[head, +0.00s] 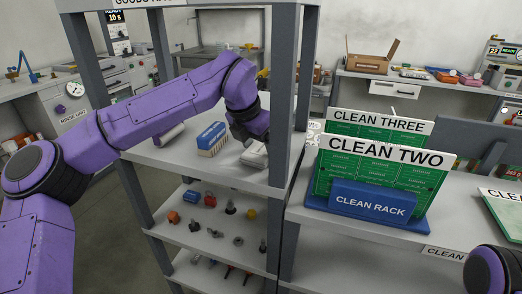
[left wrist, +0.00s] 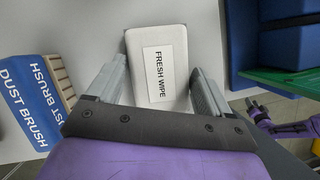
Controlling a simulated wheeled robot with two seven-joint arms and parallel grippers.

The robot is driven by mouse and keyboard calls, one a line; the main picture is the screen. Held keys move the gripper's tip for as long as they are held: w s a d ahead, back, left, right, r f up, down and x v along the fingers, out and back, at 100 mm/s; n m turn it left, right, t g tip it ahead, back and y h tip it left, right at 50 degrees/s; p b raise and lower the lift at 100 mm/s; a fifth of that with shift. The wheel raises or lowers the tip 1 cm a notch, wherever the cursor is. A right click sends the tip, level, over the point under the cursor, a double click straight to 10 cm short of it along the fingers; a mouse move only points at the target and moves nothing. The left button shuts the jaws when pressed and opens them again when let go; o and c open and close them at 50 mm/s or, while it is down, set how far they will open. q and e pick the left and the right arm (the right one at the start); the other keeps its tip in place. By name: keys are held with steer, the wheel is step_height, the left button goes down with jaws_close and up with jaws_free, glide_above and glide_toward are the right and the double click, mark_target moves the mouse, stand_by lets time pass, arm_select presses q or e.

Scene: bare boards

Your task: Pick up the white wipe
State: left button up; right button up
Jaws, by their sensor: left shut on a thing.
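The white wipe (left wrist: 174,45) is a pale block with a "FRESH WIPE" label, between the two grey fingers of my left gripper (left wrist: 157,78). In the head view the wipe (head: 255,156) shows at the right front of the rack's upper shelf, partly covered by the gripper (head: 252,143). My left gripper is shut on it. I cannot tell whether the wipe touches the shelf or is just above it. My right gripper does not show; only part of my right arm is at the lower right of the head view.
A blue dust brush (head: 211,139) stands just left of the wipe, and a roll (head: 168,134) lies farther left. Grey rack posts (head: 284,100) rise close to the right of my gripper. Green boards (head: 375,180) and a blue clean rack (head: 372,203) stand on the right-hand bench.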

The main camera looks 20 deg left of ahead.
mark_target(260, 148)
arm_select(q)
steer(key=shift+r, duration=0.2)
steer(key=shift+c, duration=0.7)
step_height(260, 148, up, 3)
steer(key=shift+r, duration=0.15)
steer(key=s+a+b, duration=0.1)
steer(key=s+a, duration=0.1)
steer(key=s, duration=0.3)
steer(key=s+a+b, duration=0.1)
steer(key=s+a, duration=0.1)
steer(key=s, duration=0.4)
steer(key=s+a+b, duration=0.1)
steer(key=s+a, duration=0.2)
steer(key=s, duration=0.2)
steer(key=shift+s, duration=0.25)
